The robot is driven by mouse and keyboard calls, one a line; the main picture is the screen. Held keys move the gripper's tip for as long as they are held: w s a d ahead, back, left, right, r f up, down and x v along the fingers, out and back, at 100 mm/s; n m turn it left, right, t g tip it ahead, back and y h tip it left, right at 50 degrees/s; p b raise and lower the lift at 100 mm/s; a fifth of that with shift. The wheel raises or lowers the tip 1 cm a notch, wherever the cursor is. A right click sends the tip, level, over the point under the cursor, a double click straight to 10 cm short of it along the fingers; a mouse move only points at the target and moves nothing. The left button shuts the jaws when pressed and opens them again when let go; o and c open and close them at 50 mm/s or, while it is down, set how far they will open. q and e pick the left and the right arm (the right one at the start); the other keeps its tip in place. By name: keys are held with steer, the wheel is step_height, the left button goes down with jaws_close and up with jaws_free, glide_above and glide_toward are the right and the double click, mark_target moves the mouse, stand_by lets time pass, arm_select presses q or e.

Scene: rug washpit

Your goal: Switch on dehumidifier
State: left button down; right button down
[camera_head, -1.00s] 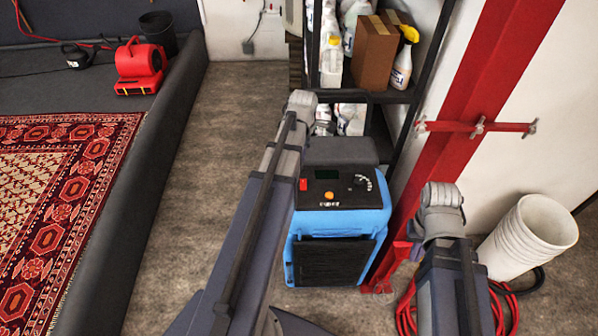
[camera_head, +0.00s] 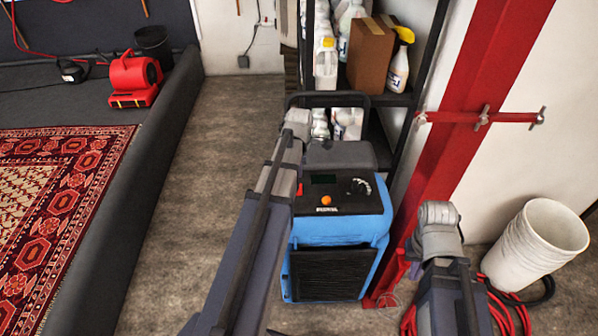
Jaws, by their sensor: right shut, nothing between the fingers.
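The dehumidifier (camera_head: 342,230) is a blue upright machine with a black front grille, standing on the floor in the middle of the head view. Its black top panel has a red switch (camera_head: 300,189) at the left edge, partly behind my left arm, an orange knob (camera_head: 326,200) and a dial at the right. Whether it is on cannot be told. My left arm crosses in front of its left side; its gripper is not visible. My right gripper (camera_head: 412,251) is shut and empty, right of the machine, mostly hidden by my right arm.
A red post (camera_head: 455,130) stands close to the machine's right. A black shelf (camera_head: 393,98) with bottles and a box is behind it. White buckets (camera_head: 535,245) and a red hose (camera_head: 510,310) lie right. A rug (camera_head: 50,205) is left; bare floor (camera_head: 200,200) lies between.

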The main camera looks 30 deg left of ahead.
mark_target(299, 189)
arm_select(q)
steer(key=f+b, duration=0.1)
steer(key=f, duration=0.1)
steer(key=f+b, duration=0.4)
steer(key=shift+w+a, duration=0.25)
steer(key=shift+w, duration=0.1)
steer(key=shift+f, duration=0.2)
steer(key=shift+s, duration=0.1)
steer(key=shift+s+d+r, duration=0.15)
steer(key=shift+s+d, duration=0.25)
steer(key=shift+s, duration=0.15)
steer(key=shift+r, duration=0.1)
